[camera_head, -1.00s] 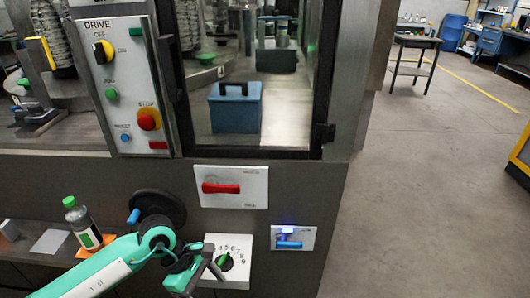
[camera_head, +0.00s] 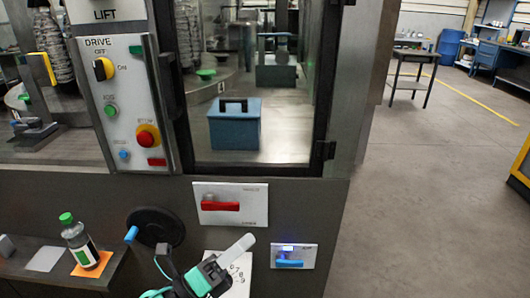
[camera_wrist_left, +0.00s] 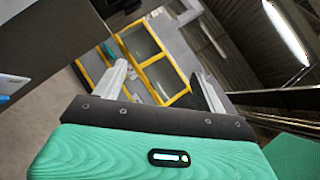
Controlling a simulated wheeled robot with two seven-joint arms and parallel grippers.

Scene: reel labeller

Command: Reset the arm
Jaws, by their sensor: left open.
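My left gripper (camera_head: 238,248) is at the bottom middle of the head view, in front of the white numbered dial plate (camera_head: 240,284). It points up and to the right and hides much of the plate, including its knob. In the left wrist view the two pale fingers of the left gripper (camera_wrist_left: 160,72) stand apart with nothing between them. They point away from the machine toward the room. My right gripper is not in view.
The machine front carries a red-handled switch (camera_head: 221,206), a blue-handled switch (camera_head: 289,263), a black handwheel (camera_head: 158,228) and a drive panel (camera_head: 125,100). A green-capped bottle (camera_head: 78,240) stands on the shelf at left. Open floor (camera_head: 430,190) lies at right.

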